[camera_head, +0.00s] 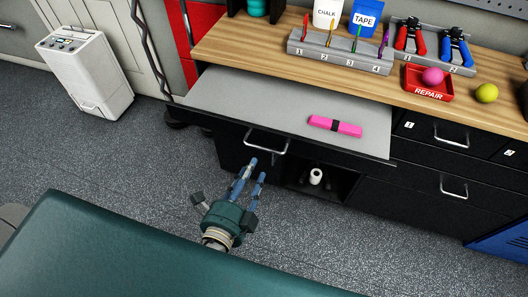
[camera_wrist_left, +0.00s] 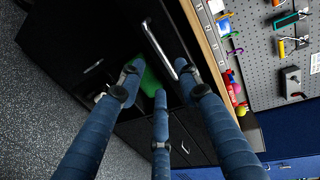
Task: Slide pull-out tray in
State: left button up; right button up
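The pull-out tray (camera_head: 285,110) is a flat grey shelf that sticks out from under the wooden countertop. A pink bundle with a black band (camera_head: 335,126) lies on its right part. The tray's dark front edge carries a metal bar handle (camera_head: 266,146); a metal bar handle also shows in the left wrist view (camera_wrist_left: 158,46). My left gripper (camera_head: 255,168) has its blue fingers spread and empty, pointing at the cabinet just below and in front of the handle. I cannot tell whether a fingertip touches it. Fingers also show apart in the left wrist view (camera_wrist_left: 160,85). My right gripper is out of view.
The countertop (camera_head: 225,45) holds a numbered grey rack (camera_head: 340,52), a red repair bin (camera_head: 427,84) and a yellow-green ball (camera_head: 486,93). Closed drawers (camera_head: 440,160) are to the right. A white roll (camera_head: 316,176) stands in the opening below. The left floor is clear up to a white appliance (camera_head: 85,70).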

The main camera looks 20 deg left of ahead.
pick_arm(q)
jog(key=p+x, duration=0.2)
jog(key=x, duration=0.7)
jog(key=shift+d, duration=0.1)
grip_shut()
